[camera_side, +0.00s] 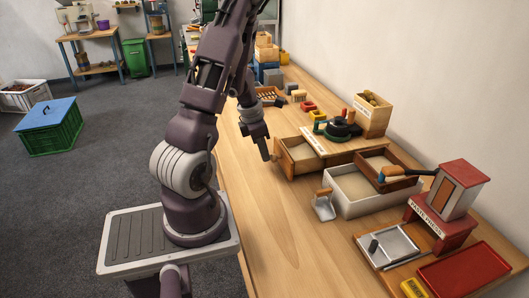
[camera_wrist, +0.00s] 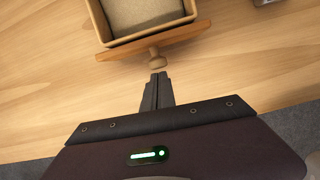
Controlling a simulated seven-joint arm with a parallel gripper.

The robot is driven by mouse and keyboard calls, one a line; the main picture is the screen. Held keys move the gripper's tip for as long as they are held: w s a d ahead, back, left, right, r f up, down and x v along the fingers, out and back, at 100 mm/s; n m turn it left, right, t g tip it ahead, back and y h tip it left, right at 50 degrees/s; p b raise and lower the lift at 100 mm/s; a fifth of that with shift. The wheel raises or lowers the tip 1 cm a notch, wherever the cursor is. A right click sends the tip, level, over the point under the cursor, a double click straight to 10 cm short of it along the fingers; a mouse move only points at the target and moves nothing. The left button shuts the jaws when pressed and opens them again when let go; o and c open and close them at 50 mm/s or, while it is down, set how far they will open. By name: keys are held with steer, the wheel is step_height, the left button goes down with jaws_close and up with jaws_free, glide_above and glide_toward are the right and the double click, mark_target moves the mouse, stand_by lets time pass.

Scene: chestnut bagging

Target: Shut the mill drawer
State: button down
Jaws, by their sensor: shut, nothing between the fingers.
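The mill (camera_side: 316,137) stands on the bench with a dark round stone and a green part on top. Its wooden drawer (camera_side: 283,160) sticks out at the left side, open. In the wrist view the drawer front (camera_wrist: 185,33) has a round wooden knob (camera_wrist: 156,60), and a pale beige layer covers the drawer's inside. My gripper (camera_side: 266,158) is shut and empty, pointing down just left of the drawer front. In the wrist view its fingertips (camera_wrist: 158,75) are right in front of the knob; I cannot tell whether they touch it.
A pale box (camera_side: 352,205) with a wooden tray stands in front of the mill, and a metal scoop (camera_side: 324,208) lies nearby. A red and wooden press (camera_side: 447,200) and a red tray (camera_side: 466,269) are farther right. The bench (camera_side: 275,215) left of the scoop is clear.

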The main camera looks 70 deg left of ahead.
mark_target(300, 145)
steer(key=shift+w, duration=0.15)
steer(key=w, duration=1)
steer(key=shift+w, duration=0.2)
steer(key=shift+w+d+r, duration=0.1)
steer(key=shift+w, duration=0.4)
